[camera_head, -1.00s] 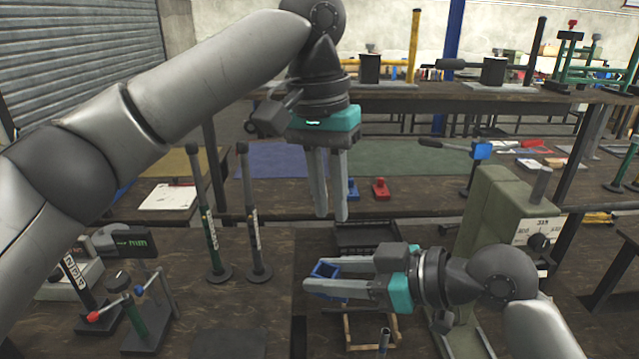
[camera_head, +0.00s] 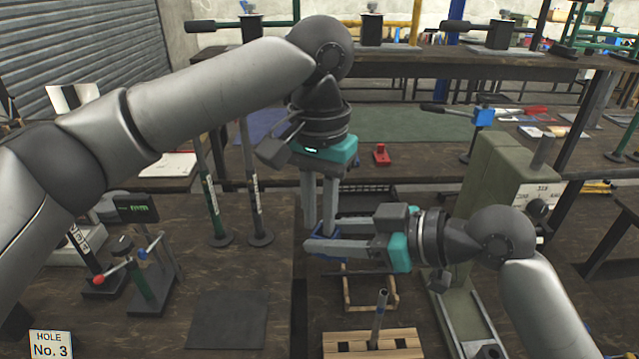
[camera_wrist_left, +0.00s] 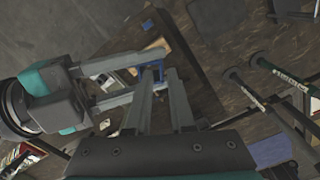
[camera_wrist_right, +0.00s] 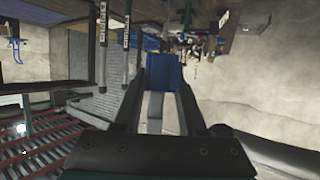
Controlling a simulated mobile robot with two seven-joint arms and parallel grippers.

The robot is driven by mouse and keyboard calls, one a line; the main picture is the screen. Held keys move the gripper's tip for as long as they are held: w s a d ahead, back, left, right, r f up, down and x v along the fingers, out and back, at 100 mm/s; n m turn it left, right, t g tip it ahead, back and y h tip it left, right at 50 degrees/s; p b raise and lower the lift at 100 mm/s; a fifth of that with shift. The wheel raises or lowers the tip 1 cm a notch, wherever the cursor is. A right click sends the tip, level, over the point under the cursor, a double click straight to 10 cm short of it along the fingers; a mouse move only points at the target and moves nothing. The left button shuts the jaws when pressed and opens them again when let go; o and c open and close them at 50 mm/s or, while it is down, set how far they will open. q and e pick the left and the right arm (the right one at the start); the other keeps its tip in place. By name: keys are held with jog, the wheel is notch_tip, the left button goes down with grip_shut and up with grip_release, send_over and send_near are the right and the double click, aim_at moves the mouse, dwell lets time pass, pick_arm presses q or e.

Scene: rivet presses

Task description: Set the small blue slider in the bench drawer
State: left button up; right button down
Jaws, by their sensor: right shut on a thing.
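The small blue slider (camera_head: 327,241), an open frame-like blue part, sits between the fingers of my right gripper (camera_head: 335,246), above the bench. It also shows in the left wrist view (camera_wrist_left: 150,72) and the right wrist view (camera_wrist_right: 163,72). My right gripper is shut on it, fingers pointing left. My left gripper (camera_head: 320,222) points down, its fingers apart, with the tips right at the blue slider. Whether they touch it I cannot tell. I cannot make out an open bench drawer; a dark tray (camera_head: 368,193) lies partly hidden behind my grippers.
A wooden block with a metal post (camera_head: 380,318) and a wooden frame (camera_head: 372,292) lie below. Two upright rods (camera_head: 252,190) stand left. A dark mat (camera_head: 228,318) lies at the front left. A red block (camera_head: 381,154) sits behind.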

pick_arm(q)
jog(key=shift+f, duration=0.8)
jog(key=shift+c, duration=0.2)
grip_shut()
jog(key=shift+d, duration=0.1)
pick_arm(e)
jog(key=shift+c, duration=2)
grip_release()
